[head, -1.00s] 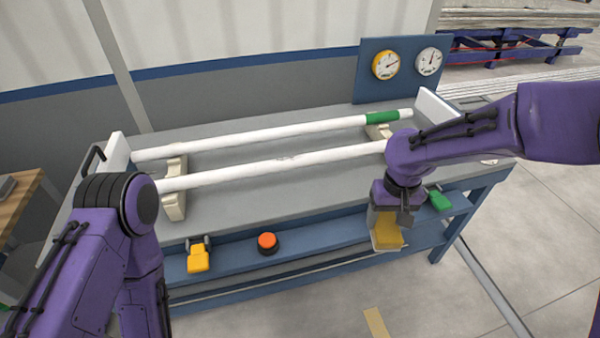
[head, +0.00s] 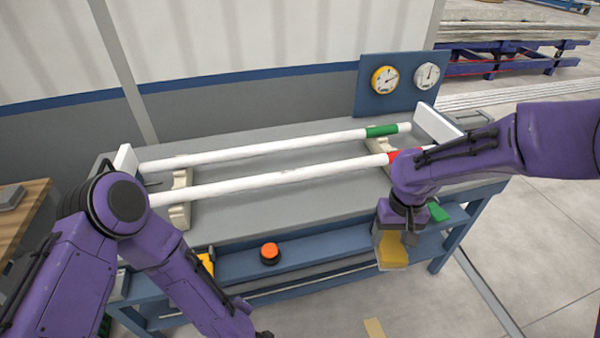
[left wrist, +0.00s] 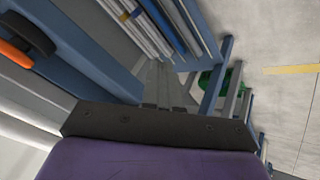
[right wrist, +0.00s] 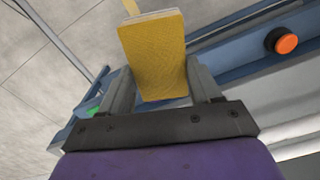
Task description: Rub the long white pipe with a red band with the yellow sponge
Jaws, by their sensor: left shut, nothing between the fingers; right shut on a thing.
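The long white pipe with a red band (head: 270,178) lies across the workbench in the nearer place on the cream supports. Its red band (head: 393,157) is partly hidden by my right arm. My right gripper (head: 393,238) is shut on the yellow sponge (head: 392,252), in front of the bench and below the pipe, apart from it. The sponge (right wrist: 155,55) also shows between the fingers in the right wrist view. My left gripper (left wrist: 163,100) is shut and empty, low by the bench front; in the head view its tip is at the lower edge.
A white pipe with a green band (head: 270,148) lies behind, parallel. An orange button (head: 269,250) and a yellow object (head: 206,262), partly behind my left arm, are on the front ledge. A green object (head: 437,211) is at right. Gauges (head: 398,79) stand behind.

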